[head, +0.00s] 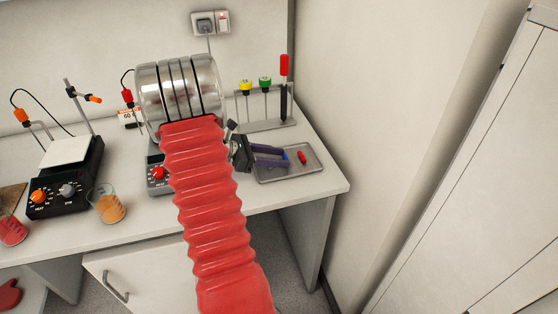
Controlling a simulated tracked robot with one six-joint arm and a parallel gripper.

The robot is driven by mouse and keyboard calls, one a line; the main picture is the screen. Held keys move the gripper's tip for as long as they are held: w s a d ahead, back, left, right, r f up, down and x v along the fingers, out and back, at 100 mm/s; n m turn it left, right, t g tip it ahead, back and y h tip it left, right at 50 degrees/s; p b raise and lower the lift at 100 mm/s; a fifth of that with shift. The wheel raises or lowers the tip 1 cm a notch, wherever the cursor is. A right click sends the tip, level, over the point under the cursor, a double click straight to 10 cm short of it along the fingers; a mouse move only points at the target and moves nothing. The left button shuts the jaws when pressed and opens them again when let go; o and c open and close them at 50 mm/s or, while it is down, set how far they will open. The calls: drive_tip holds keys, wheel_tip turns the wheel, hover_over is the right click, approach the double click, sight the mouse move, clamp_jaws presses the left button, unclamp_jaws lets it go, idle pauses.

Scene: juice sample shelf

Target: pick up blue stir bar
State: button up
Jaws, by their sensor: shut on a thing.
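My gripper (285,156) reaches in from the left over a small grey metal tray (309,170) at the right end of the bench. Its two dark purple fingers are shut on the blue stir bar, and only a small bit of blue shows at the fingertips. The fingers hide most of the bar. I cannot tell whether the bar touches the tray or is just above it. A red stir bar (301,157) lies in the tray, just right of the fingertips.
A rack (267,126) with yellow, green and red-topped tools stands behind the tray. At left are a hotplate stirrer (66,178), a beaker of orange liquid (108,204) and a beaker of red liquid (12,230). A wall is close on the right.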

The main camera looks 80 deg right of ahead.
wheel_tip(320, 180, up, 9)
drive_tip(key=shift+r, duration=0.15)
